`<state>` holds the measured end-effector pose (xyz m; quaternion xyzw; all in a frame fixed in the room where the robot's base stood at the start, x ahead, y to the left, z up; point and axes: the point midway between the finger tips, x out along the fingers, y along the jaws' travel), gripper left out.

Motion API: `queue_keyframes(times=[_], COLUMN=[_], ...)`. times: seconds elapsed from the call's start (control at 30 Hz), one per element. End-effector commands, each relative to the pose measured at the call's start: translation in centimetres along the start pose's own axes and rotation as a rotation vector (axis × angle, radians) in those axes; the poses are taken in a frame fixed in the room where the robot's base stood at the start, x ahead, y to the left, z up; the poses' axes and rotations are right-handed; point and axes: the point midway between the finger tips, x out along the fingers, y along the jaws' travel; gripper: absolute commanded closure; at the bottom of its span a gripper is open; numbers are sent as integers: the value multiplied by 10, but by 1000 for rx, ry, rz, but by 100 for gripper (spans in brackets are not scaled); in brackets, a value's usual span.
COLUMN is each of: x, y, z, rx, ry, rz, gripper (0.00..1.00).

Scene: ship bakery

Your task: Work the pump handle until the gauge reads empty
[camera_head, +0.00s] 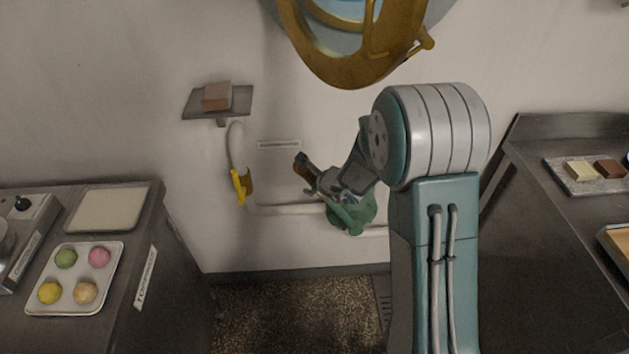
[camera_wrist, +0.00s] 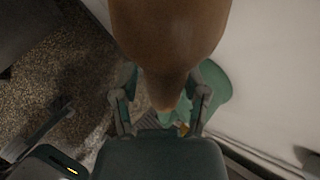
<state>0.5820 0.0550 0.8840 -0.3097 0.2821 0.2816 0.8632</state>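A green pump body (camera_head: 352,212) sits low by the wall on a pale pipe, partly hidden by my arm. It also shows as a green curve behind the fingers in the wrist view (camera_wrist: 217,98). The pump handle is a brown, tapering grip (camera_head: 303,166); in the wrist view the handle (camera_wrist: 170,35) fills the top middle. My gripper (camera_head: 318,183) is at the handle. In the wrist view the handle's narrow end comes down between the two fingers of my gripper (camera_wrist: 163,100). Whether the fingers press on it is unclear. I cannot make out a gauge dial.
Metal counters stand left (camera_head: 180,235) and right (camera_head: 560,235). A brass porthole ring (camera_head: 345,72) juts out above.

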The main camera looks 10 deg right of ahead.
Motion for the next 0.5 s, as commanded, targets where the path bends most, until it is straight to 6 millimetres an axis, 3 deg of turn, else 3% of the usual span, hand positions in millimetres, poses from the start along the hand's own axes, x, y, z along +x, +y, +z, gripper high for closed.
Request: queue_keyframes(times=[0.5], x=[-8], y=[-3], z=[2], rx=[2], ry=[-6], rz=[-7], gripper=[21])
